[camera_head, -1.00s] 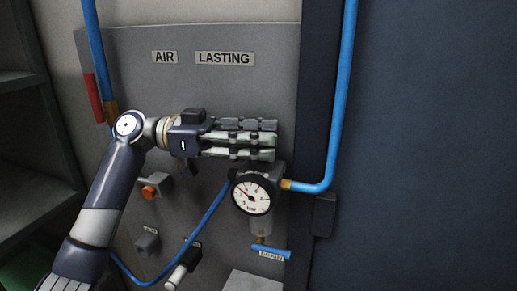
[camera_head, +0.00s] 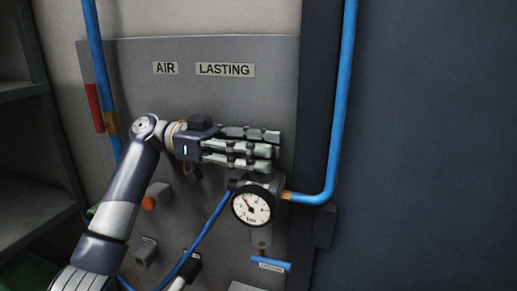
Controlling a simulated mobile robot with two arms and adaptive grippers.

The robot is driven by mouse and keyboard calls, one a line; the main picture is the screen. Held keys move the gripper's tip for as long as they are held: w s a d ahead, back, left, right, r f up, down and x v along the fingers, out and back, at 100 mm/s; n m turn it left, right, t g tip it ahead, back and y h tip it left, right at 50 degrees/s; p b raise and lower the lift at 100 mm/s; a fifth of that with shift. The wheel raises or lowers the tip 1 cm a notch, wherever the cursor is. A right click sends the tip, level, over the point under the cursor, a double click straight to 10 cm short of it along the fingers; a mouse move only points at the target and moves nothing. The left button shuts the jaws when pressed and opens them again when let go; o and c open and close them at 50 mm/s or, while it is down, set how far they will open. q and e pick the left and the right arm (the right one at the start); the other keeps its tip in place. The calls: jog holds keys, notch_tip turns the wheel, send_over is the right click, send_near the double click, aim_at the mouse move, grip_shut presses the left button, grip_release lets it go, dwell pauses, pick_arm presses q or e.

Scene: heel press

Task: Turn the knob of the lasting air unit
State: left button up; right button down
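The lasting air unit hangs on the grey panel (camera_head: 120,75) under the AIR and LASTING labels (camera_head: 225,69). Its round white pressure gauge (camera_head: 251,205) shows, with a dark regulator body (camera_head: 273,184) behind it. I cannot make out the knob; my fingers cover the area just above the regulator. My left gripper (camera_head: 265,148) reaches in from the left, its fingers pointing right, close above the gauge. Whether the fingers touch or hold anything is not visible, nor how far apart they are. My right gripper is not in view.
A blue hose (camera_head: 341,110) runs down to the unit's right side. Another blue hose (camera_head: 208,228) crosses the lower panel. A dark shelf (camera_head: 35,210) stands at left.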

pick_arm(q)
jog(key=o, duration=0.3)
jog(key=shift+s, duration=0.1)
jog(key=shift+r, duration=0.1)
jog(key=shift+t, duration=0.5)
